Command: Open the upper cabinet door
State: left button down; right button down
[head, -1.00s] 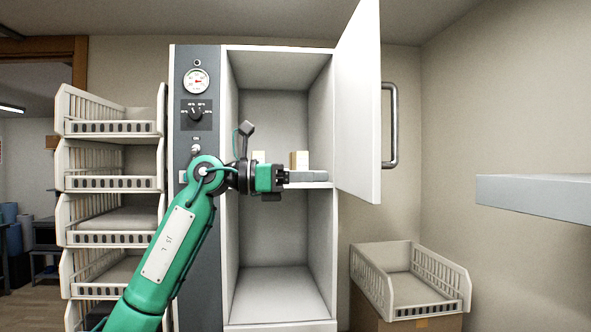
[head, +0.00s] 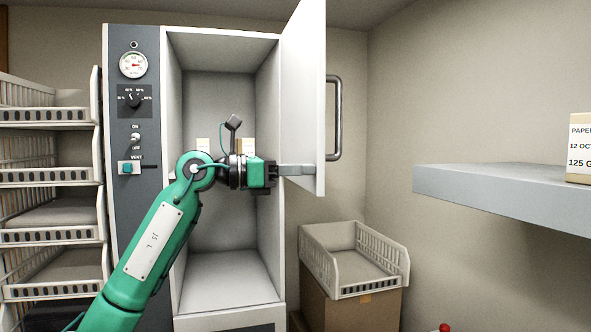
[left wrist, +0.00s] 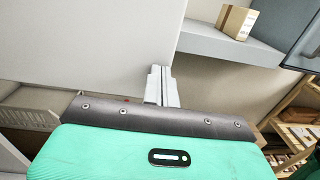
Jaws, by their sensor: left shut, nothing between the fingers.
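The upper cabinet door (head: 303,90) is a white panel standing wide open, hinged at the right of the upper compartment (head: 220,95). Its inner face shows, and its metal bar handle (head: 335,118) is on the far, right-hand side. My left gripper (head: 312,170) is shut and empty, its grey fingers pointing right across the lower part of the door's inner face. I cannot tell whether they touch it. In the left wrist view the shut fingers (left wrist: 161,86) stand in front of a pale panel (left wrist: 80,40). My right gripper is not in view.
A basket stack (head: 50,236) stands left. An empty basket (head: 375,285) sits on a brown box at right. A grey wall shelf (head: 480,185) carries a labelled box (head: 579,150).

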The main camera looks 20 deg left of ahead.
pick_arm(q)
jog(key=p+x, duration=0.1)
jog(key=x, duration=0.8)
jog(key=shift+w, duration=0.2)
